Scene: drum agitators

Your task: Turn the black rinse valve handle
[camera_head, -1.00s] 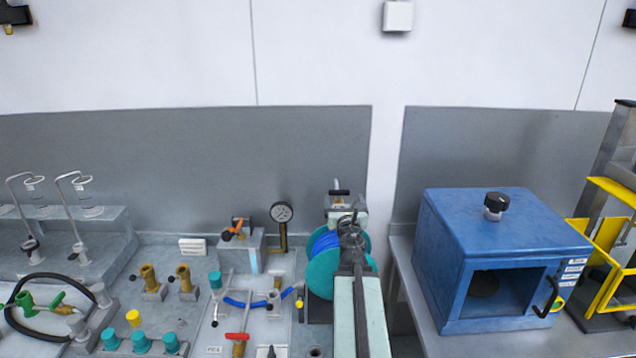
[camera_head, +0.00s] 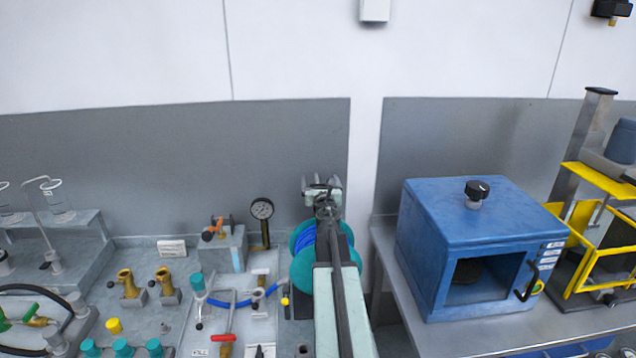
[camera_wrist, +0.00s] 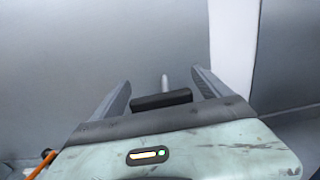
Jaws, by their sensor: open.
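A black bar-shaped handle (camera_wrist: 161,100) shows between my fingers in the wrist view, with a pale upright rod just behind it. It looks like the rinse valve handle. My gripper (camera_wrist: 160,79) is open, with one finger on each side of the bar and gaps showing. In the head view my gripper (camera_head: 321,183) is above the teal hose reel, near the back wall. My own arm and gripper hide most of the handle there. I cannot tell whether either finger touches it.
The teal reel (camera_head: 303,268) with blue hose is under my arm. A pressure gauge (camera_head: 262,209) and a red-handled valve (camera_head: 228,338) stand to the left. A blue cabinet (camera_head: 425,245) stands on the right bench. The grey back wall (camera_head: 150,170) is close behind.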

